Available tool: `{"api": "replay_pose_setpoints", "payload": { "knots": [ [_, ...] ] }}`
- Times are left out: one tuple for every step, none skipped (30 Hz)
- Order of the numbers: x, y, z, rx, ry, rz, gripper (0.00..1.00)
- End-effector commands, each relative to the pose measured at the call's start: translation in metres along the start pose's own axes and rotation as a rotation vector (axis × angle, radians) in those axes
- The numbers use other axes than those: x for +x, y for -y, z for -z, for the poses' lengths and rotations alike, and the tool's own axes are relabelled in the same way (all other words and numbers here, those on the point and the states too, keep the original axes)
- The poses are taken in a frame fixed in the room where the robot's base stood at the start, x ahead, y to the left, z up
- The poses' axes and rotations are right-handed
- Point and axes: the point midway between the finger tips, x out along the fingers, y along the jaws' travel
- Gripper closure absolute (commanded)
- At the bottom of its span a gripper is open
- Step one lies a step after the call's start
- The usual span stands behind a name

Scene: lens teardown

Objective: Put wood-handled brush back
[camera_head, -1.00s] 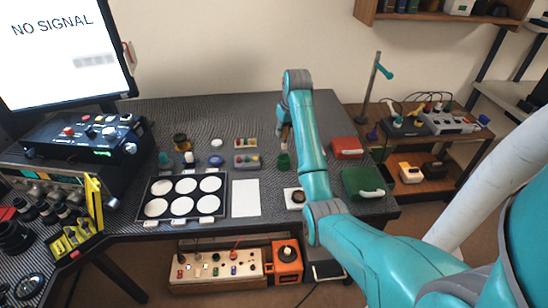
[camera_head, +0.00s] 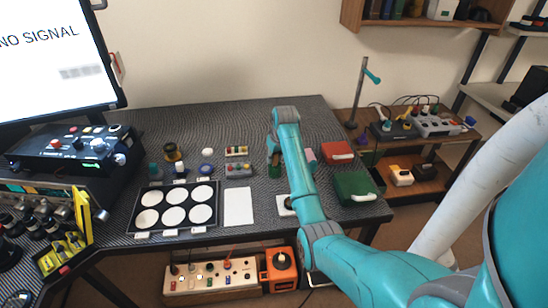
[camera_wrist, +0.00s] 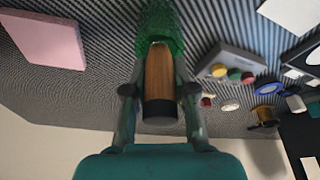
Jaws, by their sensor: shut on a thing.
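My gripper (camera_wrist: 158,105) is shut on the wood-handled brush (camera_wrist: 159,72); its brown handle with a black end lies between the two fingers.
A grey tray with coloured buttons (camera_head: 239,169), a blue-rimmed dish (camera_head: 206,169) and a white sheet (camera_head: 238,207) lie to the left. Red (camera_head: 338,152) and green (camera_head: 356,188) boxes stand right of my arm.

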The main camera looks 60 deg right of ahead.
Motion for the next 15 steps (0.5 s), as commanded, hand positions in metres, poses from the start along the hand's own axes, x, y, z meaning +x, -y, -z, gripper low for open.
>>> {"api": "replay_pose_setpoints", "payload": {
  "knots": [
    [-0.0001,0.0,0.0001,0.0,0.0,0.0,1.0],
    [0.0003,0.0,-0.0001,0.0,0.0,0.0,1.0],
    [0.0013,0.0,-0.0004,0.0,0.0,0.0,1.0],
    [0.0021,0.0,-0.0006,0.0,0.0,0.0,1.0],
    [0.0028,0.0,-0.0009,0.0,0.0,0.0,1.0],
    [0.0024,0.0,-0.0006,0.0,0.0,0.0,0.64],
    [0.0023,0.0,-0.0006,0.0,0.0,0.0,0.57],
    [0.0023,0.0,-0.0006,0.0,0.0,0.0,0.49],
    [0.0023,0.0,-0.0006,0.0,0.0,0.0,0.49],
    [0.0023,0.0,-0.0006,0.0,0.0,0.0,0.49],
    [0.0022,0.0,-0.0006,0.0,0.0,0.0,0.49],
    [0.0022,0.0,-0.0006,0.0,0.0,0.0,0.49],
    [0.0022,0.0,-0.0005,0.0,0.0,0.0,0.49],
    [0.0022,0.0,-0.0005,0.0,0.0,0.0,0.49],
    [0.0021,0.0,-0.0005,0.0,0.0,0.0,0.49]
  ]
}}
